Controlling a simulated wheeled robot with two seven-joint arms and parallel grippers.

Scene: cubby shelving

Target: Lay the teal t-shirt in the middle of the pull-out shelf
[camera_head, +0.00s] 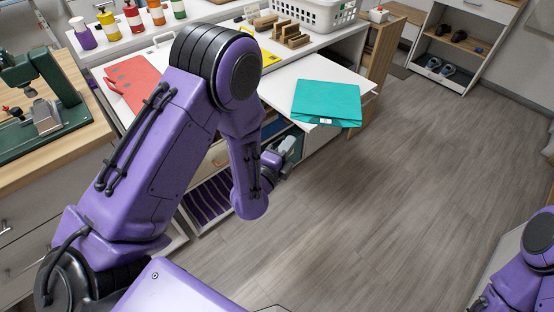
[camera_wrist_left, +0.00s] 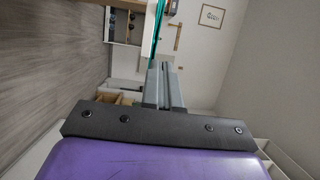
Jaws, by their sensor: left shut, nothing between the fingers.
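The teal t-shirt (camera_head: 327,103) lies folded flat on the white pull-out shelf (camera_head: 284,84), at its right end. Its near edge reaches the shelf's front edge and seems to hang slightly over it. My left gripper (camera_head: 290,148) is shut and empty, in front of and below the shelf, apart from the shirt in the head view. In the left wrist view its fingers (camera_wrist_left: 162,85) are together, and a thin teal edge of the shirt (camera_wrist_left: 157,35) shows beyond them. My right gripper is out of view.
A coral folded item (camera_head: 130,82) lies on the white surface at left, partly behind my left arm. A white basket (camera_head: 315,12) and wooden blocks (camera_head: 289,33) stand behind the shelf. Open cubbies are below it. The floor (camera_head: 400,190) at right is clear.

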